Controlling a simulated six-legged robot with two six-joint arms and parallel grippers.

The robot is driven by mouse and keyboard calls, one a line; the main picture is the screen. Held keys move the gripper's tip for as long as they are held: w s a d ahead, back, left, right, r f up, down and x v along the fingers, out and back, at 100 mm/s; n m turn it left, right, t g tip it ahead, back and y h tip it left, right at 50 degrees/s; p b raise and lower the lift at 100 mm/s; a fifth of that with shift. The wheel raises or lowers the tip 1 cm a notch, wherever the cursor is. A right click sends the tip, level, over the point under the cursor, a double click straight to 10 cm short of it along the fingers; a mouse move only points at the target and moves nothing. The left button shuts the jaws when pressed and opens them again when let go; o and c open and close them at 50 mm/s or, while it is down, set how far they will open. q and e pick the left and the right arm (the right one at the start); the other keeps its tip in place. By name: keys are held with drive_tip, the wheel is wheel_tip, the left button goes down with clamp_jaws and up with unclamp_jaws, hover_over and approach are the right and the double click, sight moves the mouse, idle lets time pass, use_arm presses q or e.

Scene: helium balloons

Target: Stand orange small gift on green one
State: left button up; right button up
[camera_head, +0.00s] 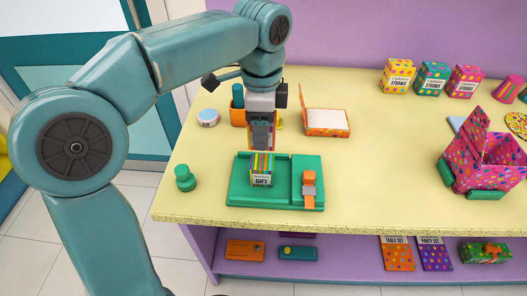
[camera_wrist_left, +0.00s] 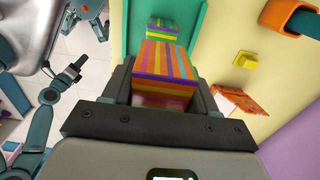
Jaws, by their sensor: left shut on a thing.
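My left gripper (camera_head: 262,146) is shut on the orange small gift, a box with orange, purple and yellow stripes that shows between the fingers in the left wrist view (camera_wrist_left: 165,68). In the head view its fingers hang over the back of the green tray, close behind and above the green gift (camera_head: 261,172). The green gift is a striped box with a "GIFT" label, standing upright on the green tray (camera_head: 290,163); the left wrist view also shows it (camera_wrist_left: 162,29) beyond the orange one. I cannot tell whether the gifts touch. A dark end of my right arm (camera_wrist_left: 70,72) shows small.
An orange device with a grey part (camera_head: 309,190) stands at the tray's right. A green knob-like piece (camera_head: 185,179) is on the left. An orange note holder (camera_head: 326,122) and an orange pen holder (camera_head: 238,113) stand behind.

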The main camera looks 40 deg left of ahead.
use_arm(q)
drive_tip(key=shift+s+f, duration=0.15)
drive_tip(key=shift+f, duration=0.75)
drive_tip(key=f+b, duration=0.1)
drive_tip(key=f, duration=0.3)
drive_tip(key=shift+w+f, duration=0.15)
drive_tip(key=shift+w, duration=0.05)
drive_tip(key=shift+s, duration=0.15)
drive_tip(key=shift+f, duration=0.15)
drive_tip(key=o, duration=1.2)
